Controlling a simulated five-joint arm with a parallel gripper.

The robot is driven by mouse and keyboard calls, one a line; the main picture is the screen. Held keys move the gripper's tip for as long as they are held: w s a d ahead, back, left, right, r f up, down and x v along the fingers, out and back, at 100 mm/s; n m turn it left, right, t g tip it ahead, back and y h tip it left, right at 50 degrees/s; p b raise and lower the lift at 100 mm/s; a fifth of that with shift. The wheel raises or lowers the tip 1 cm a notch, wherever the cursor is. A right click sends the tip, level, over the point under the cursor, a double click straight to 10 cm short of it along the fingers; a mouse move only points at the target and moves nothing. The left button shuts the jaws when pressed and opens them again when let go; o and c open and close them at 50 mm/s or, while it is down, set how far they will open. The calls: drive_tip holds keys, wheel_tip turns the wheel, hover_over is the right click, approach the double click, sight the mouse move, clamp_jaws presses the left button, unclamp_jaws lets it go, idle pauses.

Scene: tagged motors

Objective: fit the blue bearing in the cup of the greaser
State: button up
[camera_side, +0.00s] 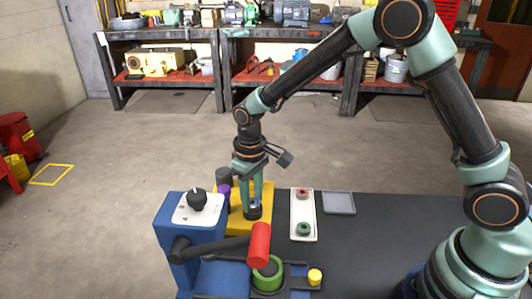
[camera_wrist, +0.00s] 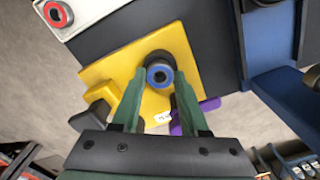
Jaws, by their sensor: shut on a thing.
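The blue bearing (camera_wrist: 159,74) is a dark ring with a blue face, held between the green fingertips of my gripper (camera_wrist: 160,80) in the wrist view. In the side view my gripper (camera_side: 254,196) points down over the yellow block, shut on the bearing (camera_side: 254,209). Whether the bearing touches the block or is just above it I cannot tell. The greaser (camera_side: 180,255) is a blue machine at the front left. Its cup (camera_side: 267,275) looks green and round, right of the block's front, and is partly covered by a red-ended lever (camera_side: 259,246).
The yellow block (camera_side: 236,222) carries purple (camera_side: 224,193) and dark grey parts. A white tray (camera_side: 302,237) with a red (camera_side: 302,194) and a green bearing (camera_side: 303,229) lies to the right, beside a grey tray (camera_side: 339,203). A yellow button (camera_side: 315,276) is near the cup.

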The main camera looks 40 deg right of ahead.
idle(0.3)
drive_tip(key=o, duration=1.2)
drive_tip(key=shift+r, duration=3.25)
